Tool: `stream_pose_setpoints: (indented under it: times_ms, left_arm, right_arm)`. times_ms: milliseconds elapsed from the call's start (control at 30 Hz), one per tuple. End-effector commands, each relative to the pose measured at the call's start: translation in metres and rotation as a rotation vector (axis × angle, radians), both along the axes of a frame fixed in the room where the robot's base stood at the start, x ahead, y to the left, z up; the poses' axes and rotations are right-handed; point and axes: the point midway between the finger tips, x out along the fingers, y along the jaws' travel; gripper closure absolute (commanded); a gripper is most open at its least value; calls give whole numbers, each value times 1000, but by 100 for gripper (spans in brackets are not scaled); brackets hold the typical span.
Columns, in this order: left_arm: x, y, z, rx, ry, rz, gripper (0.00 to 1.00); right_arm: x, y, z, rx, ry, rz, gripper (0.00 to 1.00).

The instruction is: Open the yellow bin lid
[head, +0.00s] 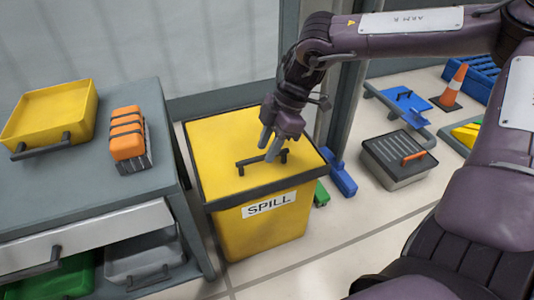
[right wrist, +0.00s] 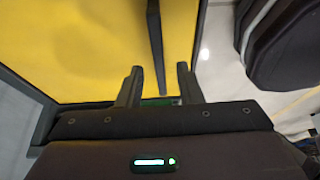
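The yellow bin (head: 262,230) stands on the floor with a SPILL label on its front. Its yellow lid (head: 215,140) has a dark rim and lies flat and closed. A dark bar handle (head: 249,162) sits on top of the lid. My right gripper (head: 268,149) points down over the lid at the handle, with its fingers apart. In the right wrist view the handle (right wrist: 155,45) runs toward the gap between the open fingers (right wrist: 159,86); contact cannot be told. My left gripper is out of view.
A grey workbench (head: 120,190) stands close left of the bin, with a yellow tray (head: 52,113) and an orange strapped block (head: 127,133) on top. A grey toolbox (head: 398,160), a blue platform (head: 400,102) and a traffic cone (head: 452,86) are on the right floor.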

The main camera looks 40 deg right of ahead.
Motion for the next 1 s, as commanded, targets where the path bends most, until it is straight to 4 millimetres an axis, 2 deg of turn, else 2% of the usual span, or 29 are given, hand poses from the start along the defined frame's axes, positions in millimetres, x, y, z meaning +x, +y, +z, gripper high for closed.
stream_pose_setpoints:
  times_ms: [100,367,633,1000]
  left_arm:
    - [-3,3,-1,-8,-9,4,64]
    - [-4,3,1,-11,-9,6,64]
    - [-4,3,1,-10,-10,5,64]
    - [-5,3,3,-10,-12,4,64]
  right_arm:
    - [1,3,-8,0,-1,-1,67]
    - [1,4,-8,0,-1,0,67]
    - [1,3,-8,0,-1,0,100]
    - [0,3,-6,1,3,-1,100]
